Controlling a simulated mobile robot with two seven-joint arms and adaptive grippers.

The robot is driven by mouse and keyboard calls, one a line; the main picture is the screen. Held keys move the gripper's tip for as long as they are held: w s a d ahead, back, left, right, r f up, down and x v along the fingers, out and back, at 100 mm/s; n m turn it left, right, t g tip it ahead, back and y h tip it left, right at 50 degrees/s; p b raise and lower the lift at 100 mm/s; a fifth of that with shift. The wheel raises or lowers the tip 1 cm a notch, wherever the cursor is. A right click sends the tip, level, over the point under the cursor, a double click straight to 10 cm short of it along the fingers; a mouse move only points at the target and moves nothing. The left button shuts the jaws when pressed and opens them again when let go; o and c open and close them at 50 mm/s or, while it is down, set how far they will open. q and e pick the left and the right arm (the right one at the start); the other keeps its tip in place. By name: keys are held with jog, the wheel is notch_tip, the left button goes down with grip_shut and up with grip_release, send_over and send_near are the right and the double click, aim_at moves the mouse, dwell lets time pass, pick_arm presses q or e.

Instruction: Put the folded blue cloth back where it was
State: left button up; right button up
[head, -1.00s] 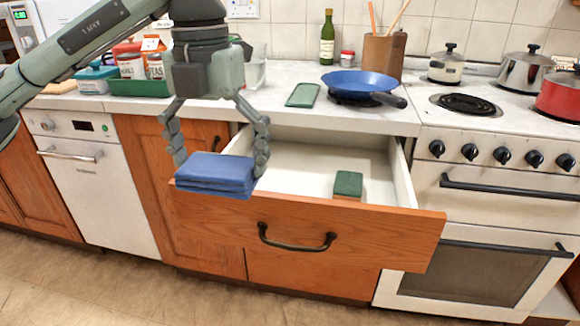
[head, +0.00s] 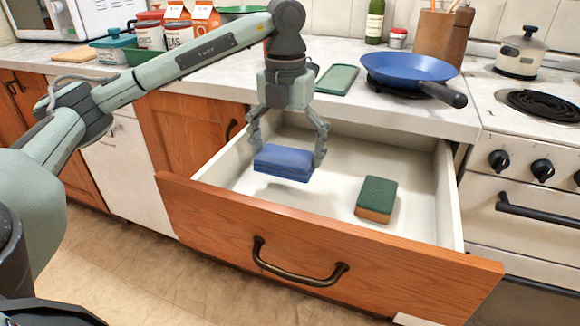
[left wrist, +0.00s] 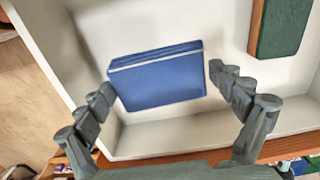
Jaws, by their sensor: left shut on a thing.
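The folded blue cloth (head: 284,162) is held between the fingers of my left gripper (head: 287,150), over the open drawer's left half. In the left wrist view the cloth (left wrist: 158,78) lies between the two fingertips (left wrist: 160,92), with the white drawer floor behind it. The open drawer (head: 330,252) has a wooden front and a white inside. My right gripper is not in view.
A green and brown sponge (head: 376,198) lies in the drawer, right of the cloth; it also shows in the left wrist view (left wrist: 283,22). A blue pan (head: 408,68) and a green tray (head: 337,79) are on the counter above. The drawer floor between cloth and sponge is free.

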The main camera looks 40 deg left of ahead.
aim_at(289, 165)
pick_arm(q)
jog(key=shift+w+a+f, duration=0.25)
jog(key=shift+w+f, duration=0.15)
jog(key=shift+w, duration=0.2)
jog(key=shift+w+a+f, duration=0.2)
jog(key=shift+w+f, duration=0.2)
jog(key=shift+w, duration=0.15)
notch_tip(289, 165, down, 3)
jog(key=shift+f, duration=0.4)
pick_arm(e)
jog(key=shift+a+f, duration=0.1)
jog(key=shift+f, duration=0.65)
pick_arm(q)
jog(key=shift+f, duration=0.15)
jog(key=o, duration=0.7)
jog(key=shift+o, duration=0.3)
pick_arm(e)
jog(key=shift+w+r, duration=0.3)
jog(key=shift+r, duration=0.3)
